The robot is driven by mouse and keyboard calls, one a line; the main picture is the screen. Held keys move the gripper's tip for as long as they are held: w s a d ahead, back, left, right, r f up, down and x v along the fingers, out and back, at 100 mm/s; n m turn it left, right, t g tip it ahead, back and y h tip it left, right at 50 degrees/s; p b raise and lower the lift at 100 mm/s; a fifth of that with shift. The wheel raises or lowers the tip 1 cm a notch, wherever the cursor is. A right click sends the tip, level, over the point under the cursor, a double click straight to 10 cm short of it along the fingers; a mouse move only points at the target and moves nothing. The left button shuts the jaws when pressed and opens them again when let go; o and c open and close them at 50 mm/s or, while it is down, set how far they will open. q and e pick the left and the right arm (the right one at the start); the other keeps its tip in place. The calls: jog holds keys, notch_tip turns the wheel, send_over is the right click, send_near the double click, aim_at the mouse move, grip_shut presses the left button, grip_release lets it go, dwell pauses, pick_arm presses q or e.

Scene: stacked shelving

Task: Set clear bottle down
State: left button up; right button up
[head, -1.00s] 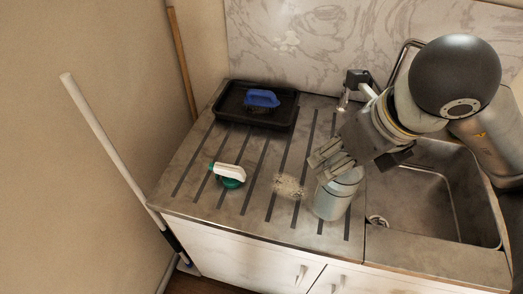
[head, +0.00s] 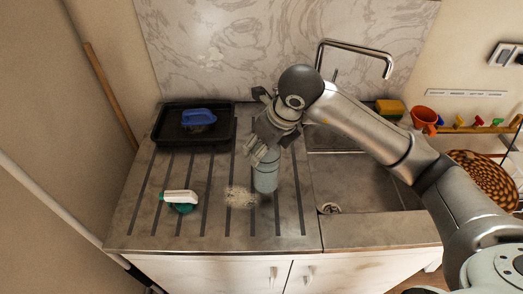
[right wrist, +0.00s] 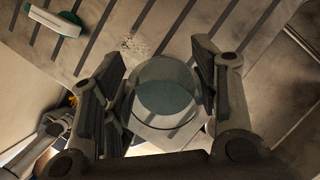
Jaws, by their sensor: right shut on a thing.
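The clear bottle (head: 266,179) is pale blue-grey and see-through. It looks nearly upright over the striped drainboard (head: 222,226), just right of a pale stained patch. My right gripper (head: 263,156) is shut on its upper part. In the right wrist view the bottle (right wrist: 166,95) is seen nearly end-on between the two dark fingers (right wrist: 160,88). I cannot tell whether its base touches the drainboard or hangs slightly above it. My left gripper is in neither view.
A black tray (head: 168,141) with a blue brush (head: 199,117) is at the back left. A white-and-green brush (head: 181,198) lies left of the bottle. The sink basin (head: 350,181) is to the right. The front strip of drainboard is clear.

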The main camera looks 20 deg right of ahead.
jog(key=x, duration=0.1)
jog(key=p+x, duration=0.2)
jog(key=x, duration=0.1)
jog(key=shift+s+d+f, duration=0.15)
jog(key=shift+d+f, duration=0.05)
jog(key=shift+d, duration=0.2)
jog(key=shift+f, duration=0.15)
jog(key=shift+f, duration=0.1)
jog(key=o, duration=1.7)
